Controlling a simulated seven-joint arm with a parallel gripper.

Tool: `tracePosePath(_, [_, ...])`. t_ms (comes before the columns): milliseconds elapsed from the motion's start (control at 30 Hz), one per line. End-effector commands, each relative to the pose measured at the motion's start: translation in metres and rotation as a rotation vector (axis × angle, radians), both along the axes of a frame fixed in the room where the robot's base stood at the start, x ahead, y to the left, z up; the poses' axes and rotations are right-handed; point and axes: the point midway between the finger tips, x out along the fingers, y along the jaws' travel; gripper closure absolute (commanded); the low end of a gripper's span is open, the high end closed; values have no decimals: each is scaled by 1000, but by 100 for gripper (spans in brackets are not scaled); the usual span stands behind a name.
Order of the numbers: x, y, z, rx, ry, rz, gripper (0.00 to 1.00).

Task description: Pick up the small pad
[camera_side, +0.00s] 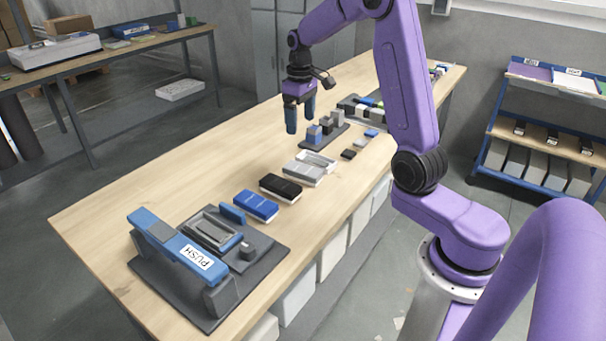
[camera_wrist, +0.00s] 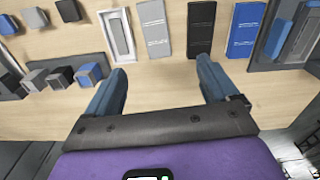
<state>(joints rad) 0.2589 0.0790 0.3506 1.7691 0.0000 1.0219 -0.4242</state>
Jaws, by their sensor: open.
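I cannot tell which one the task means. My gripper (camera_side: 300,117) is open and empty, above the table and to the left of the pads in the side view. In the wrist view my gripper (camera_wrist: 161,67) has bare table between its fingertips.
A dark rack (camera_side: 325,138) with several small blocks stands beside the pads. The table's left side is clear.

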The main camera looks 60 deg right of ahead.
Motion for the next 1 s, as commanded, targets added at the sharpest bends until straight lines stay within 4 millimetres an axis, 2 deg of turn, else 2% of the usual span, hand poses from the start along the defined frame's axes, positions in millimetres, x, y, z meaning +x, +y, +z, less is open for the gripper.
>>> tracePosePath(167, [-1, -3, -21, 2, 5, 5, 13])
tracePosePath(600, [-1, -2, -101, 2, 4, 4, 13])
tracePosePath(1000, [-2, -5, -135, 2, 4, 3, 13])
